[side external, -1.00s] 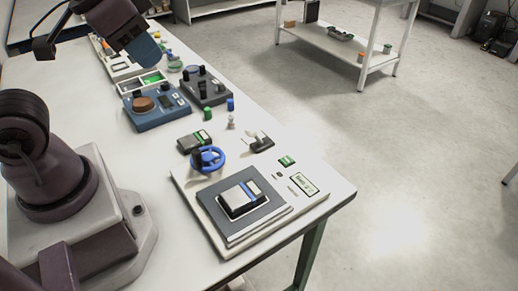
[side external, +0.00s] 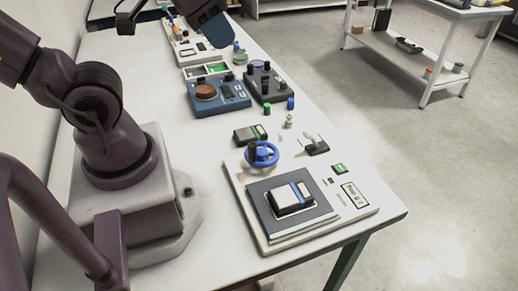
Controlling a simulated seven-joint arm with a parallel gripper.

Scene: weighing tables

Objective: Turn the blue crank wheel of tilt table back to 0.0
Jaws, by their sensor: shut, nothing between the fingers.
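The tilt table (side external: 246,199) is a pale base near the table's front right corner. Its dark grey plate (side external: 262,217) carries a black and white block with a blue stripe (side external: 291,199). The blue crank wheel (side external: 263,155) stands at the plate's far edge, with a dark knob on its left side. A small display (side external: 354,194) is on the base's right, its digits too small to read. My gripper (side external: 218,33) is at the top of the view, high above the far part of the bench, well away from the wheel. Its fingers are shut and hold nothing.
A blue device with a brown disc (side external: 218,99) and a dark device with black knobs (side external: 266,85) stand behind the tilt table. A dark box (side external: 251,134), small green and blue cylinders, and a lever switch (side external: 314,146) are near the wheel.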

